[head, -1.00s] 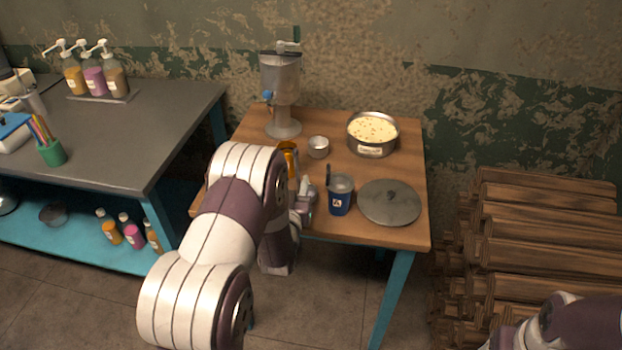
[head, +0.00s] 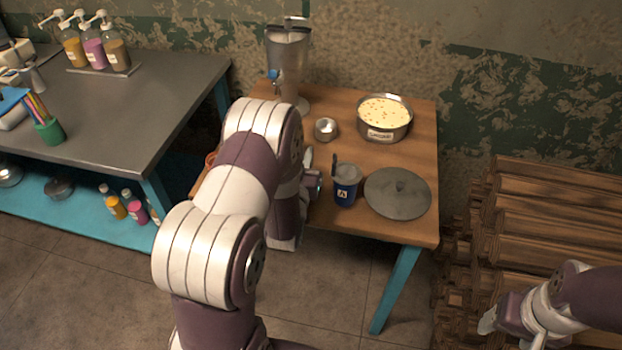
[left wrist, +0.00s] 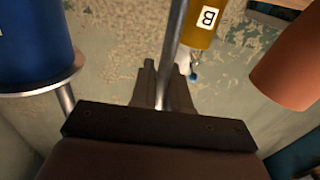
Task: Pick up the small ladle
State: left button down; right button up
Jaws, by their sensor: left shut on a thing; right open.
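My left gripper (left wrist: 163,88) is shut on a thin metal rod (left wrist: 172,50), which looks like a ladle handle. The ladle's bowl is not in sight, so its size cannot be told. In the head view my left arm hides most of this hand, which is beside the blue container (head: 346,188) marked A. A dark handle (head: 335,163) stands up in that container. My right gripper (head: 488,322) is open and empty, low at the right, apart from the table.
On the wooden table (head: 345,105) are a round lid (head: 398,192), a pot of pale food (head: 385,118), a small metal cup (head: 326,129) and a tall dispenser (head: 288,65). A terracotta container (left wrist: 293,65) is at the wrist view's right. Stacked wood (head: 555,205) stands at right.

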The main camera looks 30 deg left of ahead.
pick_arm(q)
jog(key=shift+s+f, duration=0.1)
jog(key=shift+s, duration=0.05)
notch_tip(320, 180, up, 10)
jog(key=p, duration=0.1)
dwell(1.1)
